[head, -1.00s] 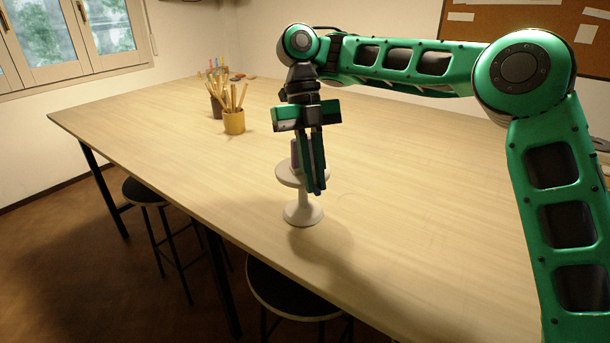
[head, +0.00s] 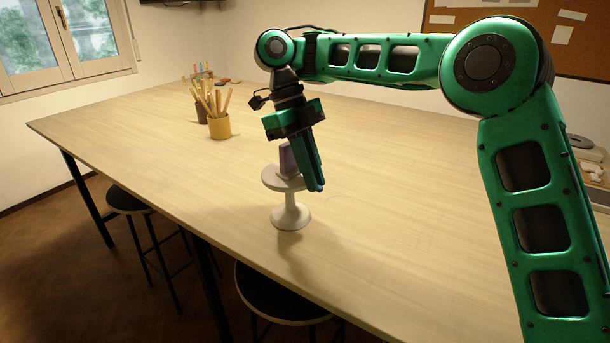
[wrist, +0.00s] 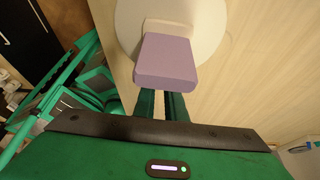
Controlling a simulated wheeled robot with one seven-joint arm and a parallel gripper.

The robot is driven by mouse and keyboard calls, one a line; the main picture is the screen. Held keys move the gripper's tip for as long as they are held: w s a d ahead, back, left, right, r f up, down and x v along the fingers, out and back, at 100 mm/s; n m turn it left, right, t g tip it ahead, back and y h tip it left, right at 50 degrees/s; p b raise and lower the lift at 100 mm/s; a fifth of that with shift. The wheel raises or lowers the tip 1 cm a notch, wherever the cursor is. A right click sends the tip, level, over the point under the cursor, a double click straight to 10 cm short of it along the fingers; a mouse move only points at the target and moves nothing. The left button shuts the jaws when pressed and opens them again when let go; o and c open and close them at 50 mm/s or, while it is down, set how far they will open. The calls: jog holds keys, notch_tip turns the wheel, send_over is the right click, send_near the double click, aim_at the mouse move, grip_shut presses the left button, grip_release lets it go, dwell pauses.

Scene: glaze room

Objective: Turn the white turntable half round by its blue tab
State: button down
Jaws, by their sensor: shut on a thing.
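The white turntable (head: 290,212) stands upright on its round foot on the table, near the table's front edge. A pale purple block (head: 286,158) stands on its top; the wrist view shows the block (wrist: 166,60) on the white disc (wrist: 128,28). My gripper (head: 317,186) points down at the disc's right rim, beside the block. Its fingers are close together, shut on the tab at the rim. A small bit of blue tab (head: 320,188) shows at the fingertips; the fingers hide the rest.
The wooden table (head: 400,190) is clear around the turntable. A yellow pot of wooden tools (head: 219,127) and a darker pot (head: 202,113) stand farther back to the left. Black stools (head: 280,290) are by the front edge. A cork board (head: 560,45) hangs behind.

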jog(key=shift+w+d+n, duration=0.1)
jog(key=shift+w+n, duration=0.1)
jog(key=shift+n, duration=0.3)
jog(key=shift+w+d+n+t, duration=0.1)
jog(key=shift+n+t, duration=0.2)
jog(key=c, duration=1.8)
grip_release()
jog(key=shift+v, duration=3.75)
jog(key=shift+w, duration=0.1)
